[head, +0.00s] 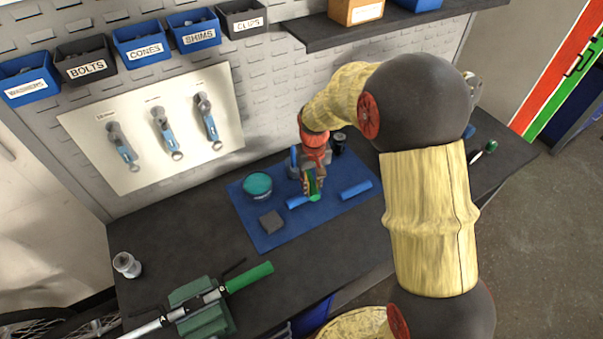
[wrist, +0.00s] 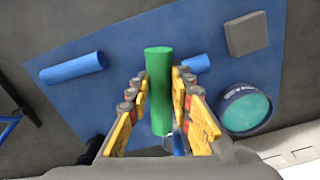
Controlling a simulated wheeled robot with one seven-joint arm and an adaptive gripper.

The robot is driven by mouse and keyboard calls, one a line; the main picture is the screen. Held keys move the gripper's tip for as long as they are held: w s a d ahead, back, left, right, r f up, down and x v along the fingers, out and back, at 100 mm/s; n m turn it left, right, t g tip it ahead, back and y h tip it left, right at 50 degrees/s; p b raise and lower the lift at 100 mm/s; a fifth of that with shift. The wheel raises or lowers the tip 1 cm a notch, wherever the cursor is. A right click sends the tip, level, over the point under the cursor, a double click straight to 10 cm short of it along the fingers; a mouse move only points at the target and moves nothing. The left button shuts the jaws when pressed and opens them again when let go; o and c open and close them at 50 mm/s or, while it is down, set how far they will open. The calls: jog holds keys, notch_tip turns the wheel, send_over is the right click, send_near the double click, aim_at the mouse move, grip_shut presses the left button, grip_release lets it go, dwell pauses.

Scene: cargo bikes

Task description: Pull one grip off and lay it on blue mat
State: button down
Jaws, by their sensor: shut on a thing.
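My gripper (head: 313,188) is shut on a green grip (head: 315,197) over the blue mat (head: 270,238). In the wrist view the green grip (wrist: 158,88) stands out between the yellow-padded fingers of my gripper (wrist: 159,96), and the mat (wrist: 120,55) lies behind it. I cannot tell whether the grip touches the mat. A second green grip (head: 250,277) sits on the end of the handlebar (head: 155,326), which is held in a green clamp (head: 205,312) at the bench front. Two blue grips lie on the mat, one right (head: 355,189) and one partly hidden (head: 296,202).
A grey block (head: 271,221) and a teal-topped tin (head: 257,186) occupy the mat's left part. A dark jar (head: 339,143) stands at its back. A small clear jar (head: 126,265) is at the bench's left. The mat's front middle is clear.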

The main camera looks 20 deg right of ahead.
aim_at(306, 219)
jog(key=shift+w+a+r+p, duration=0.1)
jog(key=shift+a+r+p, duration=0.1)
jog(key=shift+r+p, duration=0.25)
jog(key=shift+a+r+p, duration=0.15)
jog(key=shift+r+p, duration=0.1)
jog(key=shift+r, duration=0.25)
jog(key=s+a+f+m+p, duration=0.1)
jog(key=s+m+p, duration=0.4)
jog(key=m, duration=1)
jog(key=shift+s+a+f, duration=0.35)
jog(key=shift+a+f, duration=0.05)
jog(key=shift+a, duration=0.5)
jog(key=shift+f, duration=0.15)
jog(key=shift+f+b, duration=1.75)
jog(key=shift+f, duration=0.95)
jog(key=shift+f, duration=0.6)
